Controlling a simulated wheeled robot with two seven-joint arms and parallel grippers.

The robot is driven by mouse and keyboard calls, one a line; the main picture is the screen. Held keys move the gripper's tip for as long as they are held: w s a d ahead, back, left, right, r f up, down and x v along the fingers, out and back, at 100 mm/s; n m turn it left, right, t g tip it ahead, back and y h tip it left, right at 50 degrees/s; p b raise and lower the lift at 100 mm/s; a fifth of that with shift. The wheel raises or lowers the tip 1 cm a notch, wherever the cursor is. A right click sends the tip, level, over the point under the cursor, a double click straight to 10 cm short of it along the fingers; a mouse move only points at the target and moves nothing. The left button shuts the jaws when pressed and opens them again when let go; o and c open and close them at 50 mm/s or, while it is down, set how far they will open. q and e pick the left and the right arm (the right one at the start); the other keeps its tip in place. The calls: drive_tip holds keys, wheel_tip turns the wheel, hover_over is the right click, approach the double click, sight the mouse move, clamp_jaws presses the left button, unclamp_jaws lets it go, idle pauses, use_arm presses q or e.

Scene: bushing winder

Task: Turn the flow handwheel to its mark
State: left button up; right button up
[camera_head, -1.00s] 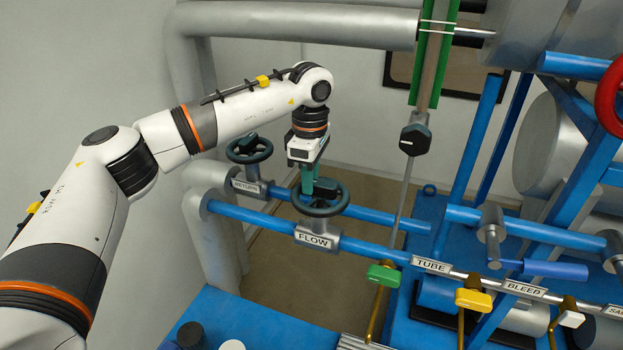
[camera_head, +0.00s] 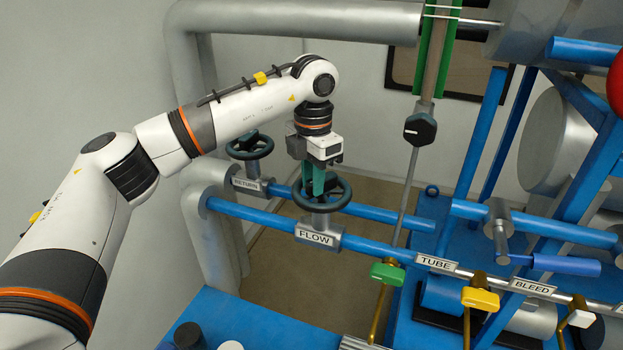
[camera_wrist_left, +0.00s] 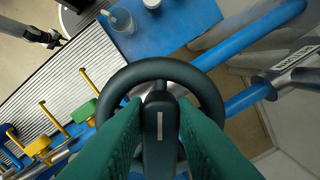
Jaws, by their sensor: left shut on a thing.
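The flow handwheel (camera_head: 337,203) is a dark round wheel on a grey valve body labelled FLOW (camera_head: 318,238), set on a blue pipe. My left gripper (camera_head: 317,188) points down at the wheel from above, with green fingers. In the left wrist view the handwheel (camera_wrist_left: 207,84) fills the middle. The left fingers (camera_wrist_left: 160,140) are shut on its dark hub piece, which carries a pale line. A mark for the wheel cannot be made out. My right gripper is not in view.
The return handwheel (camera_head: 249,146) stands just behind and left of the flow wheel. A green handle (camera_head: 387,274) and a yellow handle (camera_head: 480,300) stand to the right. A blue surface (camera_head: 262,322) lies in front, with a dark cup (camera_head: 189,335).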

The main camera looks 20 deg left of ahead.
use_arm(q)
drive_tip(key=n, duration=0.3)
drive_tip(key=shift+s+d+r+n+b, duration=0.1)
drive_tip(key=shift+d+n+b, duration=0.2)
drive_tip(key=shift+d+n, duration=0.25)
drive_tip(key=shift+n, duration=1.15)
drive_tip(key=o, duration=1)
drive_tip(key=shift+b, duration=0.3)
wheel_tip(320, 180, up, 12)
